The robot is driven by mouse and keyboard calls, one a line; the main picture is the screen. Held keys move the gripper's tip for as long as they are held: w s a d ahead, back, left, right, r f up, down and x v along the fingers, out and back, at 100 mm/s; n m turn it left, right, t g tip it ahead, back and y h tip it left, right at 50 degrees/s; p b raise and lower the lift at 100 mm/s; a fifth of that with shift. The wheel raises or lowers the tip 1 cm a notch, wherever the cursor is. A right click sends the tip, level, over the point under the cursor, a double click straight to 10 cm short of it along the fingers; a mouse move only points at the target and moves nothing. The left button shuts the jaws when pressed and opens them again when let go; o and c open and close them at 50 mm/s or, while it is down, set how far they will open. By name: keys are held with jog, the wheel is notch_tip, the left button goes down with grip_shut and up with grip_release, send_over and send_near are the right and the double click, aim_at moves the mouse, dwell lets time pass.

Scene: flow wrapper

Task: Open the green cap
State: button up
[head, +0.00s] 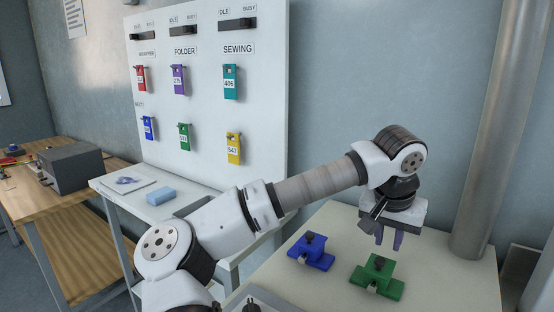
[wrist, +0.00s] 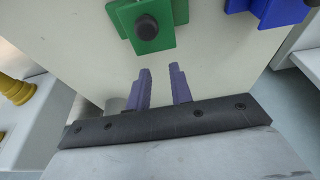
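The green cap (head: 379,265) is a green block-like piece with a dark round knob (wrist: 147,27) on top, on the pale table at the right. A light-coloured part shows at its front edge in the head view. In the wrist view its green body (wrist: 148,43) is at the top edge, partly cut off. My gripper (head: 389,246) is above the table, behind and above the green cap, pointing down. In the wrist view its two purple fingers (wrist: 161,74) are apart with nothing between them, not touching the cap.
A similar blue piece (head: 311,252) with a dark knob sits left of the green one on the same table (head: 437,283). A thick metal pipe (head: 490,130) stands behind the table's right side. A white board (head: 210,60) with coloured tags stands behind a side table with a blue block (head: 161,196).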

jog(key=shift+w+d+f, duration=0.2)
jog(key=shift+w+d, duration=0.3)
jog(key=shift+w, duration=0.25)
jog(key=shift+w+d+f, duration=0.45)
jog(key=shift+w+f, duration=0.15)
jog(key=o, duration=0.6)
jog(key=shift+c, duration=0.2)
jog(key=v, duration=1.4)
jog(key=shift+b, duration=0.35)
jog(key=shift+f, duration=0.1)
